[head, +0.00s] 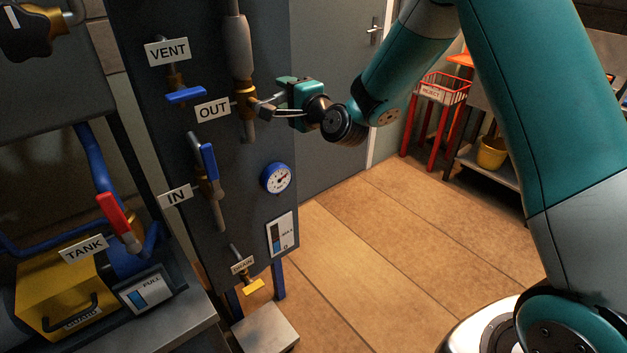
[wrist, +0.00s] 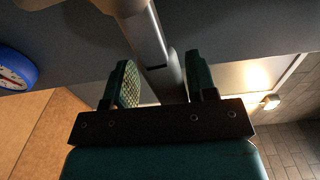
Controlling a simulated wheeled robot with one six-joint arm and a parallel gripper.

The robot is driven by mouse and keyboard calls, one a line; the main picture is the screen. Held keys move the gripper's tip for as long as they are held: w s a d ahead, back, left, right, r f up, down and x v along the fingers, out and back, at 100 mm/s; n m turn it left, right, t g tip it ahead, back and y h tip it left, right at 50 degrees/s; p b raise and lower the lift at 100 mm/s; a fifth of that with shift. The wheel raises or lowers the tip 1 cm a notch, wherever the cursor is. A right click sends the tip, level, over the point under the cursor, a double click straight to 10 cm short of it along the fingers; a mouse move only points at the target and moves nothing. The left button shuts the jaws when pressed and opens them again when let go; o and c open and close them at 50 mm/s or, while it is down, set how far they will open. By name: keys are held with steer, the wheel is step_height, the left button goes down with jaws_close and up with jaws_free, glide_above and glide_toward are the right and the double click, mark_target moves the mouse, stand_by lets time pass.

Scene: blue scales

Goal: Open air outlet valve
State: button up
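The OUT sign (head: 212,109) marks the outlet valve on the dark panel. My teal gripper (head: 284,95) is just right of the valve, close to the panel, and hides part of what is there. In the wrist view, my two finger pads (wrist: 163,82) are spread apart. A grey metal bar (wrist: 150,42) runs down behind and between them. I cannot tell whether either finger touches it. No coloured outlet handle is visible.
The VENT valve has a blue handle (head: 186,95) above left. The IN valve has a blue lever (head: 208,161) below. A blue-rimmed gauge (head: 276,178) is below my gripper. A red tank lever (head: 112,211) is at left. Open floor (head: 400,235) lies to the right.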

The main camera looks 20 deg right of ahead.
steer(key=b+v, duration=1.2)
steer(key=v, duration=0.5)
steer(key=s+a+n+g+y+p, duration=0.1)
steer(key=s+a+n+g+p, duration=0.8)
steer(key=s+n, duration=0.7)
steer(key=a+g, duration=0.2)
steer(key=g, duration=0.2)
steer(key=shift+a+n+y, duration=0.2)
steer(key=shift+n+y, duration=0.1)
steer(key=shift+n, duration=0.1)
